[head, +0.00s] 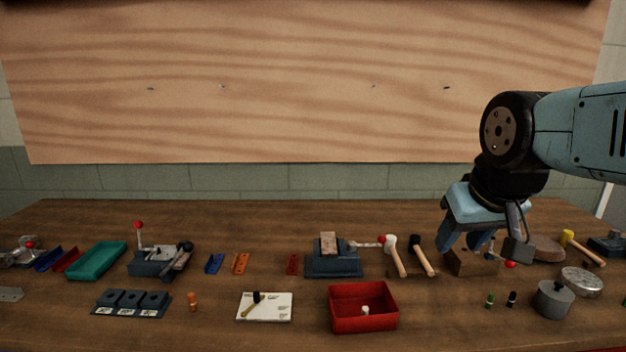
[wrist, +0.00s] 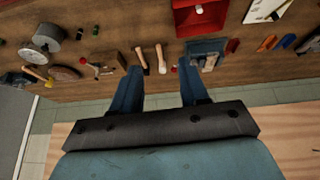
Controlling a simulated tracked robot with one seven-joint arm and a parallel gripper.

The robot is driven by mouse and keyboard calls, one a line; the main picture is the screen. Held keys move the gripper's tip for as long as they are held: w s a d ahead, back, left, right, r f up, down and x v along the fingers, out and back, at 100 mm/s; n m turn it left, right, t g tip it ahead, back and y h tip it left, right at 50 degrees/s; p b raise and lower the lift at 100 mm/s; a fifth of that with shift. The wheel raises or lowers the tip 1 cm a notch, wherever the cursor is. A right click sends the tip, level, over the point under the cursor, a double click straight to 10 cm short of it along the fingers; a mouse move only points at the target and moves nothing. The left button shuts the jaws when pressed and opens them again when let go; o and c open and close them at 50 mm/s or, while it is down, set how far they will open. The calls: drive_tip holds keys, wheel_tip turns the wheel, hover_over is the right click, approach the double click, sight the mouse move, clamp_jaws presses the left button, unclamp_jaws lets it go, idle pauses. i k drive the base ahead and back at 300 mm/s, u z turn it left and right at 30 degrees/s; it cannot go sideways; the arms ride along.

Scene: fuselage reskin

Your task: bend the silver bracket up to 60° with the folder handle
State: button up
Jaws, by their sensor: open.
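A grey-blue bench device (head: 152,262), seemingly the folder, stands left of centre in the head view. An upright lever with a red ball (head: 138,226) rises from it, and a dark-knobbed handle (head: 184,250) slants at its right side. Light metal shows between its parts; I cannot tell whether this is the silver bracket. My gripper (head: 464,242) is open and empty above the right part of the bench, far right of the device. Its spread fingers also show in the wrist view (wrist: 159,68).
Below my gripper is a wooden block (head: 470,264) with a red-knobbed clamp. Two mallets (head: 398,258) and a blue vise-like fixture (head: 334,266) stand left of it. A red bin (head: 363,318) and white card (head: 264,313) lie in front. A teal tray (head: 97,261) is at left.

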sight(178, 263)
drive_tip(key=u, duration=1.95)
drive_tip(key=k, duration=1.35)
drive_tip(key=u, duration=0.4)
drive_tip(key=i, duration=0.9)
drive_tip(key=z, duration=0.6)
drive_tip(key=i, duration=1.15)
drive_tip(key=z, duration=0.6)
